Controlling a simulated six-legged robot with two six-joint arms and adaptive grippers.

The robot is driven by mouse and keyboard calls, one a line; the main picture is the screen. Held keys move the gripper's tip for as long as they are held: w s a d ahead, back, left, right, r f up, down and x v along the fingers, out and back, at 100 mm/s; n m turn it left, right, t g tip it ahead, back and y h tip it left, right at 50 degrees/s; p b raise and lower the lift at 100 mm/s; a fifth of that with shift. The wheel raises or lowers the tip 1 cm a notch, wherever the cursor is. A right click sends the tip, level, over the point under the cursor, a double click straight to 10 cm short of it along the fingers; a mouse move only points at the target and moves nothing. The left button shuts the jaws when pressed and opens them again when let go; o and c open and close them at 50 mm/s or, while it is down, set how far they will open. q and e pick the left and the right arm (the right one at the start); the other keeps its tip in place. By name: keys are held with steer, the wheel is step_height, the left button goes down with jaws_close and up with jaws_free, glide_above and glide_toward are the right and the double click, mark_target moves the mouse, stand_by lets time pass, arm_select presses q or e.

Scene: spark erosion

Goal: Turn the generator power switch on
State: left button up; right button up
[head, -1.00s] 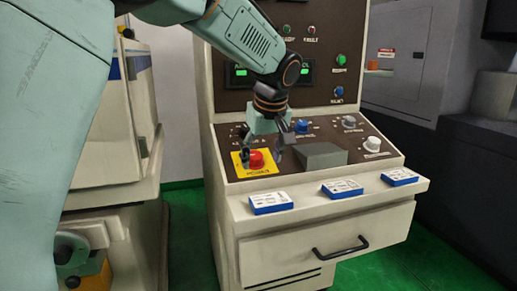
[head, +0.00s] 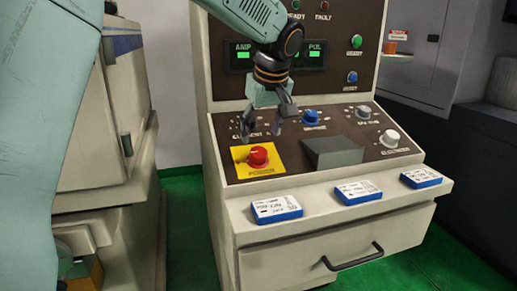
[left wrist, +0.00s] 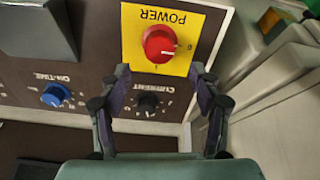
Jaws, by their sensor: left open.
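The generator power switch (head: 258,157) is a red rotary knob on a yellow plate (head: 242,168) at the front left of the sloping control panel. In the left wrist view the red knob (left wrist: 159,44) shows upside down under the word POWER, with a white pointer line. My left gripper (head: 263,137) is open and empty above and behind the knob. In the left wrist view the open fingers (left wrist: 160,78) point toward the knob, apart from it. A black CURRENT knob (left wrist: 148,102) shows between the fingers. My right gripper is not in view.
A blue knob (head: 311,117), a white knob (head: 391,137) and a grey block (head: 334,152) are on the panel to the right. Blue-and-white boxes (head: 277,209) lie along the front ledge. A drawer handle (head: 352,257) juts out below.

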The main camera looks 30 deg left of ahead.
mark_target(259, 151)
arm_select(q)
steer(key=b+x, duration=0.1)
steer(key=x, duration=0.5)
steer(key=shift+s+f, duration=0.1)
steer(key=shift+f, duration=0.3)
steer(key=shift+d, duration=0.3)
steer(key=shift+a, duration=0.3)
steer(key=c, duration=0.4)
steer(key=shift+d, duration=0.2)
steer(key=c, duration=0.8)
steer(key=shift+o, duration=0.2)
